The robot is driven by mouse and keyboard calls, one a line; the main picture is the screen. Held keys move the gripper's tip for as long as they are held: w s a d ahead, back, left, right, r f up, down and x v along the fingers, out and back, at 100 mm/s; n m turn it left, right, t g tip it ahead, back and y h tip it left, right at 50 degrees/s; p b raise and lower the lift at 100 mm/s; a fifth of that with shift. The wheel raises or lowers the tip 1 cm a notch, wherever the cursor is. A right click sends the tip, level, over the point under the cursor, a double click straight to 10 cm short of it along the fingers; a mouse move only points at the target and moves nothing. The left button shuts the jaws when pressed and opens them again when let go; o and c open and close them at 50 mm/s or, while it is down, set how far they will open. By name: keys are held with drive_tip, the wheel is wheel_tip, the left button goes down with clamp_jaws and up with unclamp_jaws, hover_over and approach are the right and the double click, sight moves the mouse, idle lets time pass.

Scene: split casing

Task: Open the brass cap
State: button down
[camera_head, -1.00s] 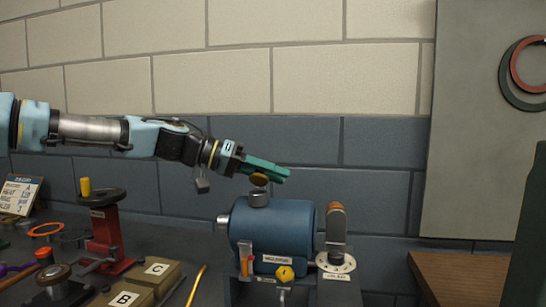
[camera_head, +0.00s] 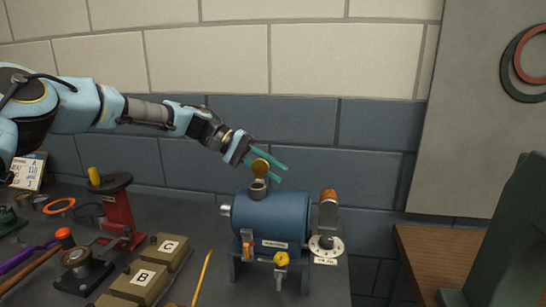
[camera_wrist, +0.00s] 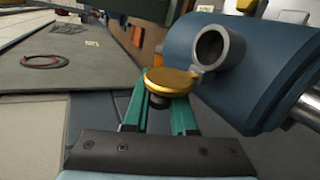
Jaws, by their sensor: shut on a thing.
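The brass cap (camera_head: 260,167) stands tilted up on edge above the grey neck (camera_head: 258,189) on top of the blue casing (camera_head: 272,216). In the wrist view the cap (camera_wrist: 168,81) sits between the green fingers of my gripper (camera_wrist: 165,115), which is shut on it. The neck's mouth (camera_wrist: 211,48) shows open and dark in the wrist view, with the cap beside its rim. A small grey piece at the rim lies close to the cap; I cannot tell whether it joins them.
An orange-topped lever (camera_head: 328,210) with a white dial stands right of the casing. A yellow knob (camera_head: 281,258) is on its front. Boxes B (camera_head: 140,283) and C (camera_head: 166,250) and a red stand (camera_head: 118,208) are to the left.

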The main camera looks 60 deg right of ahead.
drive_tip(key=shift+d+f+n+g+y+p, duration=0.1)
drive_tip(key=shift+f+n+g+y+p, duration=0.2)
drive_tip(key=shift+n+y+p, duration=0.3)
idle(0.3)
drive_tip(key=c, duration=0.7)
unclamp_jaws()
